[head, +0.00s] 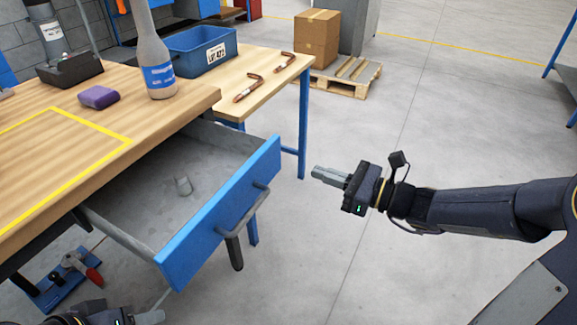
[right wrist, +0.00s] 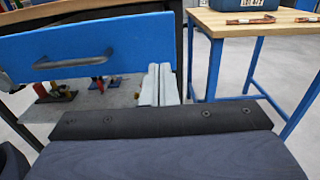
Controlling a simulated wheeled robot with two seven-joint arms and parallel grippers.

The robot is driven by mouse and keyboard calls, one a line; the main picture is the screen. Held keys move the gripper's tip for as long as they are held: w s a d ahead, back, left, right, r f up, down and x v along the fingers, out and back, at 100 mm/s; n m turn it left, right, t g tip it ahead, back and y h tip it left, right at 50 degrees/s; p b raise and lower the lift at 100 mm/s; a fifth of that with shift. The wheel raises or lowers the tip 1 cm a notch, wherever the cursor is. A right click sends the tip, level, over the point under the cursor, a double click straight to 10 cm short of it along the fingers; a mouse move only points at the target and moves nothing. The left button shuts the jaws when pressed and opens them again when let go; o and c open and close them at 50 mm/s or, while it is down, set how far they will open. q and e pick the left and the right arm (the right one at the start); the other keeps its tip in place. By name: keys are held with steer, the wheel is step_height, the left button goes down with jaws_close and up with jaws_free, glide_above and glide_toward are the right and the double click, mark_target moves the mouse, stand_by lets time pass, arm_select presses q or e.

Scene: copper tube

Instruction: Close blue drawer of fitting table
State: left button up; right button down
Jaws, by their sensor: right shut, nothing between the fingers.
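In the right wrist view, the blue front (right wrist: 130,45) and handle (right wrist: 72,60) fill the upper left. My right gripper (head: 322,174) is shut and empty, to the right of the drawer front and apart from it in the head view; its fingers also show in the right wrist view (right wrist: 157,85). My left gripper (head: 148,317) is partly in view at the bottom edge, below the drawer; its jaw state is unclear.
On the tables are a bottle (head: 156,55), a purple block (head: 98,97), a blue bin (head: 195,52) and bent copper tubes (head: 248,88). A red-handled clamp (head: 85,268) is low at left. A carton (head: 317,38) stands on a pallet. The floor at right is mostly clear.

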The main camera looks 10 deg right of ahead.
mark_target(276, 158)
steer(key=b+x, duration=0.2)
steer(key=x, duration=0.6)
steer(key=shift+w+a, duration=0.15)
steer(key=shift+a, duration=0.1)
arm_select(q)
step_height(276, 158, down, 2)
steer(key=shift+f, duration=0.25)
